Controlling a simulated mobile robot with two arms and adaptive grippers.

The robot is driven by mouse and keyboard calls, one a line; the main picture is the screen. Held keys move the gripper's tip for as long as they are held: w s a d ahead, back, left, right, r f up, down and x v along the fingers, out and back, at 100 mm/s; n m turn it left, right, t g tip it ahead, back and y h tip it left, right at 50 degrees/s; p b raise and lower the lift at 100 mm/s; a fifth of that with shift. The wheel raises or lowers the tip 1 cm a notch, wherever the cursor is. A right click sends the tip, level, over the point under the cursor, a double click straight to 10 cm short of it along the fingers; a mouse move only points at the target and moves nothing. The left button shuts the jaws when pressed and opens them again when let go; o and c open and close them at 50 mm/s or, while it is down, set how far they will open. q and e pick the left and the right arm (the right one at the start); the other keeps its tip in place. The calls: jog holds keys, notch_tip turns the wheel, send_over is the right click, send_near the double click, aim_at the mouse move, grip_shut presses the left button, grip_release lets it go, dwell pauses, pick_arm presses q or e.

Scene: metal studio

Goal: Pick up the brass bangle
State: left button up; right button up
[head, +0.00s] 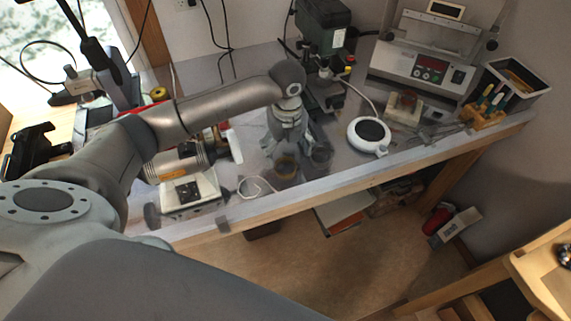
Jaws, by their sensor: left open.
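The brass bangle (287,166) looks like a small brownish-gold round shape on the grey bench top, near its front edge. It is small and dim, so its exact shape is hard to tell. My left gripper (286,150) comes down from above, just behind and over the bangle in the picture. Its fingers are spread, with nothing seen between them. I cannot tell the height left between the fingertips and the bangle. My right gripper is not in view.
A grey round container (321,155) stands close right of the bangle. A white round device with a dark top (369,134) is further right. The bench's wooden front edge (330,199) runs nearby.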

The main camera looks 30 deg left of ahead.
aim_at(285, 168)
pick_arm(q)
jog(key=shift+f+p, duration=0.4)
jog(key=shift+f, duration=0.25)
jog(key=f, duration=0.1)
jog(key=f+p, duration=0.1)
jog(key=f, duration=0.1)
jog(key=shift+a+f, duration=0.2)
jog(key=shift+f, duration=0.5)
jog(key=shift+c, duration=0.3)
jog(key=c, duration=1)
jog(key=shift+r, duration=0.1)
